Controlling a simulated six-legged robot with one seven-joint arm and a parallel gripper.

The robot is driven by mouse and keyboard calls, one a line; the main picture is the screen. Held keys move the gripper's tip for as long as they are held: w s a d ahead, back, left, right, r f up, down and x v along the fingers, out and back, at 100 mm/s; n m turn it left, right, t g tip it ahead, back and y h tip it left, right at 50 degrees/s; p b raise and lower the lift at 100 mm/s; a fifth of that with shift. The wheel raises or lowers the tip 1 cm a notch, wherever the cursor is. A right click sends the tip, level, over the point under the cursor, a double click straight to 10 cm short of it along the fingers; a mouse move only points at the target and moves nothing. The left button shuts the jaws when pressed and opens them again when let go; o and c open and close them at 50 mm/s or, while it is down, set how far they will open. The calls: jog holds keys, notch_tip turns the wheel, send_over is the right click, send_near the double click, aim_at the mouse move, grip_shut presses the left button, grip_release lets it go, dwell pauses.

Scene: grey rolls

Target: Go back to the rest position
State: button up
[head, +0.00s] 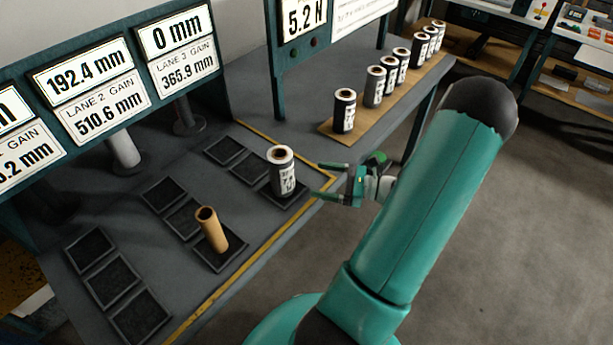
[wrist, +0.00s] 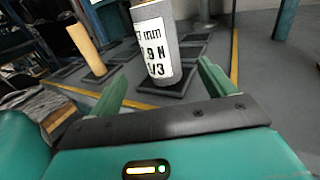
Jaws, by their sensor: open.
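My gripper (head: 322,180) is open and empty, its two green fingers pointing left at a grey roll (head: 282,172) with a white label. The roll stands upright on a dark square pad near the table's yellow edge line. The fingertips look just short of the roll, one to each side of its line. In the wrist view, the roll (wrist: 155,45) stands ahead of my open gripper (wrist: 158,85), between the fingers' directions. My teal arm reaches in from the lower right of the head view.
A tan tube (head: 212,230) stands slightly tilted on another pad. Several labelled rolls (head: 375,87) stand in a row on a brown board at the back. Display panels (head: 90,85) rise along the left. Several pads are empty. Floor (head: 510,220) is clear at right.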

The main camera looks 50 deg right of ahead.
jog(key=shift+s+d, duration=0.3)
jog(key=shift+s, duration=0.3)
